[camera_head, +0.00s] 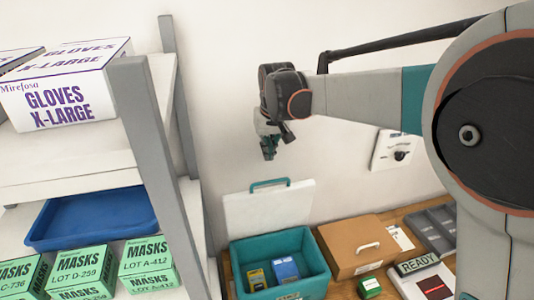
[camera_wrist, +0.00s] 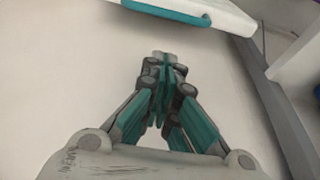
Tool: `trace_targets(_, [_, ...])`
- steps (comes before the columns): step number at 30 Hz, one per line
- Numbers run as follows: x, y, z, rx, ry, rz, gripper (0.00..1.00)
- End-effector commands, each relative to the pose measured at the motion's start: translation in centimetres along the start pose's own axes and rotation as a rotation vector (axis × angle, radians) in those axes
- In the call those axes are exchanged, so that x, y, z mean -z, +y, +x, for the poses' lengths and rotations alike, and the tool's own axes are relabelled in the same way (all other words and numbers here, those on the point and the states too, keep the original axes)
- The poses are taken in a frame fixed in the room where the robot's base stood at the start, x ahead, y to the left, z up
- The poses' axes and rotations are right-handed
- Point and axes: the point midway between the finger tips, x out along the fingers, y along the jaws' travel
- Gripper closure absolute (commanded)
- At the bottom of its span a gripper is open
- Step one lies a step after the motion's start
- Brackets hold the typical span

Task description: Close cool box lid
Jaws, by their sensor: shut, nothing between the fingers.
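The cool box (camera_head: 252,247) is a teal open-topped box on the wooden counter, with a blue pack and a yellow-labelled item inside. Its white lid (camera_head: 268,208) stands upright at the back of the box, open, with a teal handle (camera_head: 269,183) on its top edge. My gripper (camera_head: 269,155) is shut and empty, pointing down in the air above the lid, apart from it. In the wrist view my gripper (camera_wrist: 164,62) has its fingertips together; the lid (camera_wrist: 228,12) and its teal handle (camera_wrist: 165,12) show at the top edge. The box itself is not visible there.
A shelf rack with a grey post (camera_head: 146,165) stands at left, holding a gloves box (camera_head: 65,90), a blue tray (camera_head: 92,218) and green mask boxes (camera_head: 80,268). A brown case (camera_head: 358,245) stands right of the cool box. A white wall is behind.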

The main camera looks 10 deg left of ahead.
Motion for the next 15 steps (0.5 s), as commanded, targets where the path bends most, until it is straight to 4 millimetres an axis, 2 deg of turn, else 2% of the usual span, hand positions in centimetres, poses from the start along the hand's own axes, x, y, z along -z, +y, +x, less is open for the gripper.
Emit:
trace_targets(6, [0.1, 0.0, 4.0, 0.000, 0.001, -0.001, 1.00])
trace_targets(15, [0.0, 0.0, 8.7, 0.000, 0.001, -0.001, 1.00])
